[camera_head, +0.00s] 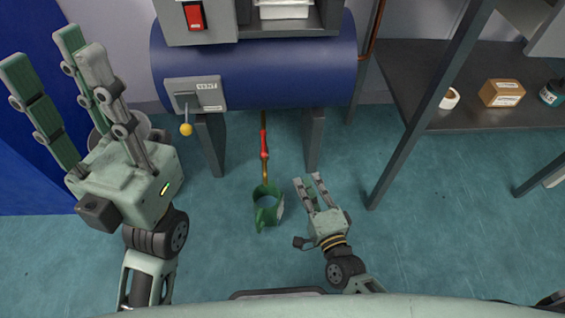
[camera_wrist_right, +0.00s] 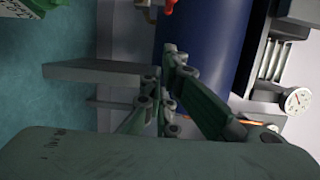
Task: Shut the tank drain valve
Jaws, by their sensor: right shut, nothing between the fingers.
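The blue tank (camera_head: 290,75) lies on dark legs at the top middle of the head view. A brass drain pipe with a red valve part (camera_head: 264,146) comes from below it. The red part looks in line with the pipe, and a red piece (camera_wrist_right: 169,6) shows at the top edge of the right wrist view. A green jug (camera_head: 266,209) stands on the floor at the pipe's end. My right gripper (camera_head: 308,181) is shut and empty, right of the jug and apart from the valve. My left gripper (camera_head: 58,62) is open and empty at the far left.
A vent box (camera_head: 196,94) with a yellow-knobbed lever (camera_head: 186,128) is on the tank's left. Tank legs (camera_head: 314,140) flank the drain. A dark shelf (camera_head: 440,75) with a box (camera_head: 501,93) stands at right. A gauge (camera_wrist_right: 297,100) shows in the right wrist view.

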